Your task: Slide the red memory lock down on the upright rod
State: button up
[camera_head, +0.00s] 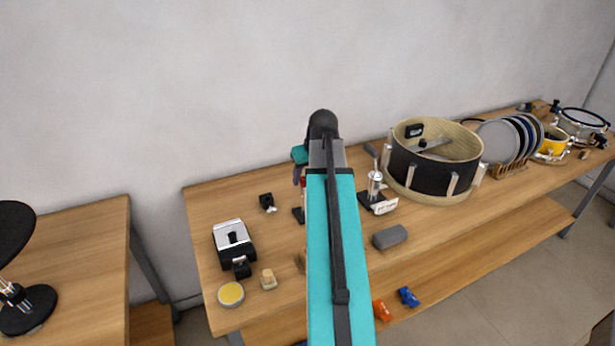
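A small red piece (303,182), which looks like the memory lock, shows just left of my teal arm. It sits low beside my gripper (297,178), above a small dark base (298,215) on the workbench. The upright rod is mostly hidden by my arm and gripper. My gripper points down at the red piece, with its teal body above it. I cannot tell whether its fingers touch the red piece or whether they are open or shut.
On the wooden workbench (205,215), a silver rod stand (375,185) and a large drum shell (435,170) stand to the right. A grey block (389,237) lies nearer. A black-and-silver device (233,240) and a yellow tin (230,294) are left.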

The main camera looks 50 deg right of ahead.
jog(key=b+v, duration=0.2)
jog(key=v, duration=1.1)
jog(key=shift+s+r+b, duration=0.15)
jog(key=shift+s+b, duration=0.05)
jog(key=shift+b, duration=0.1)
dwell(1.0)
